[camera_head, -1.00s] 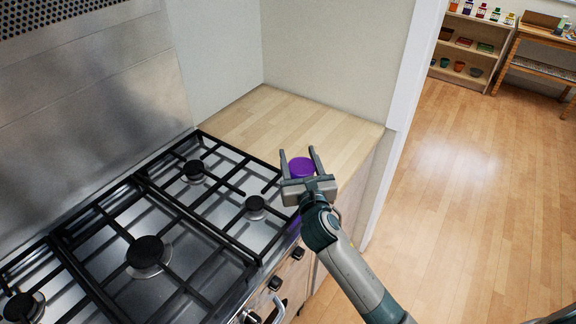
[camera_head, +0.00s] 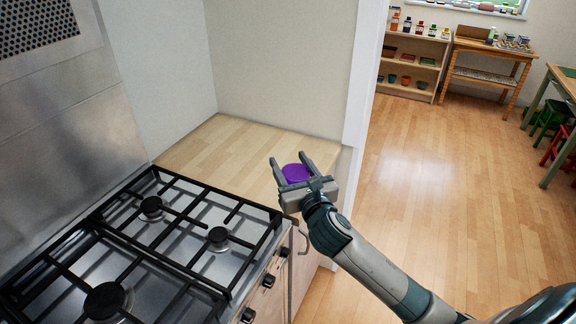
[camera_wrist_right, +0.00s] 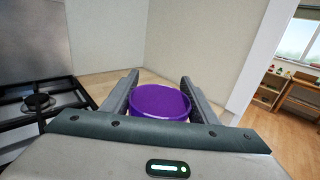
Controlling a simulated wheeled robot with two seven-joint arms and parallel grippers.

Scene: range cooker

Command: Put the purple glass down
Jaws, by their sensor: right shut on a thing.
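The purple glass (camera_head: 296,173) is between the fingers of my right gripper (camera_head: 289,169), which is shut on it. In the right wrist view the glass (camera_wrist_right: 160,101) shows its round purple top between the two fingers. The gripper and glass appear over the front part of the wooden counter (camera_head: 235,146), to the right of the cooker. The base of the glass is hidden, so I cannot tell whether it touches the counter. My left gripper is not in view.
The cooker (camera_head: 219,236) with black grates is at left, close to the counter. A wall (camera_head: 285,65) stands behind the counter. The back of the counter is bare. Open wooden floor (camera_head: 420,190) lies to the right, with a shelf (camera_head: 413,65) far off.

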